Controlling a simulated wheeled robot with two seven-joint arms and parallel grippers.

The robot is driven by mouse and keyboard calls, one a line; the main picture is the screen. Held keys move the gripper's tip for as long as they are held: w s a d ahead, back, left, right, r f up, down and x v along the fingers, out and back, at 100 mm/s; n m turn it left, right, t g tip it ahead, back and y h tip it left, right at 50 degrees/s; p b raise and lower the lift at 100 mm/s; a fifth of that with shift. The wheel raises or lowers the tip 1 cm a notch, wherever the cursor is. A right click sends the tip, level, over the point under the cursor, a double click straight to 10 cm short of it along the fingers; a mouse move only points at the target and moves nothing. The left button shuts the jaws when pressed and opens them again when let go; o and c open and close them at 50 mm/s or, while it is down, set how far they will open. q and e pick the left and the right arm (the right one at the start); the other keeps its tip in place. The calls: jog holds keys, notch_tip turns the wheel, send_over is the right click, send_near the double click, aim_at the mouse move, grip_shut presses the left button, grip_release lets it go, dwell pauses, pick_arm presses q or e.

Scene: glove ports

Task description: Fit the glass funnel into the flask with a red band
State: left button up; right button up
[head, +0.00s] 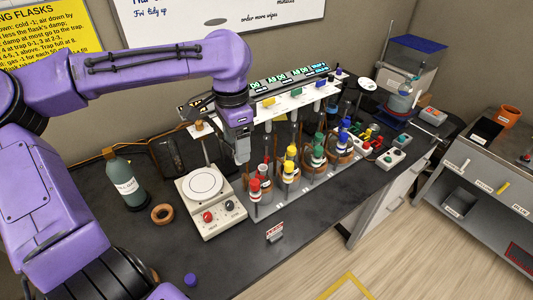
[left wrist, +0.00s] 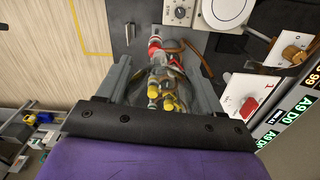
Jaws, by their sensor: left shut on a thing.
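My left gripper (head: 242,158) points down over the near left end of the flask row, just right of the hot plate. In the left wrist view the gripper (left wrist: 162,64) has its fingers on either side of a faint clear glass shape, which looks like the glass funnel (left wrist: 167,78); its outline is hard to make out. A flask with red marking (head: 264,170) stands below and right of the gripper, behind a red-topped bottle (head: 254,186). Red also shows between the fingers in the wrist view. I cannot tell any contact between funnel and flask. My right gripper is out of view.
A hot plate (head: 212,208) stands left of the row, with a grey-green bottle (head: 124,181) and a cork ring (head: 162,213) farther left. Yellow-topped bottles (head: 289,168) and others continue to the right. A white shelf (head: 268,106) hangs behind. The front bench is mostly clear.

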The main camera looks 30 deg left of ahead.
pick_arm(q)
jog(key=w+f, duration=0.1)
jog(key=w+f+b, duration=0.1)
jog(key=w, duration=0.1)
jog(key=w+f, duration=0.1)
jog(key=shift+w+d+b, duration=0.1)
jog(key=shift+w+b, duration=0.15)
jog(key=shift+b, duration=0.15)
jog(key=shift+w, duration=0.35)
jog(key=shift+w+b, duration=0.25)
jog(key=shift+b, duration=0.15)
jog(key=shift+w+f+p, duration=0.7)
jog(key=shift+w+f, duration=0.1)
jog(key=shift+f, duration=0.1)
jog(key=w+f, duration=0.1)
jog(key=f, duration=0.1)
jog(key=w+f+p, duration=0.1)
jog(key=f, duration=0.1)
jog(key=w+f, duration=0.1)
jog(key=f, duration=0.1)
jog(key=shift+w+a+f, duration=0.15)
jog(key=shift+w+a, duration=0.05)
jog(key=shift+s+f, duration=0.1)
jog(key=shift+f, duration=0.1)
jog(key=shift+f, duration=0.1)
